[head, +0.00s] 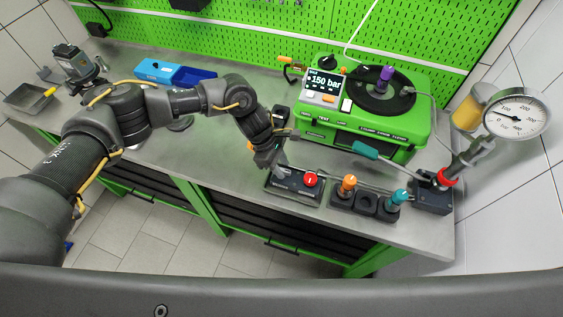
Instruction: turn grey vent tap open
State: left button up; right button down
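A low black block (297,190) stands at the front edge of the bench, with a red knob (310,180) on its right part. A small grey piece at its left end, which looks like the grey vent tap (281,172), is partly hidden by my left gripper (275,167). The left gripper points down at this end of the block, at or right beside the grey piece. The fingers are small and overlap the grey piece, so I cannot tell whether they are open or shut, or touching it. The tap's angle is unclear. My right gripper is not in view.
Right of the block stand an orange-topped tap (348,184), a teal-topped tap (398,198) and a pressure gauge (516,116). The green test unit (368,135) reads 150 bar behind them. The bench left of the block is clear.

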pick_arm(q)
jog(key=shift+d+f, duration=0.1)
jog(key=shift+f, duration=0.25)
grip_shut()
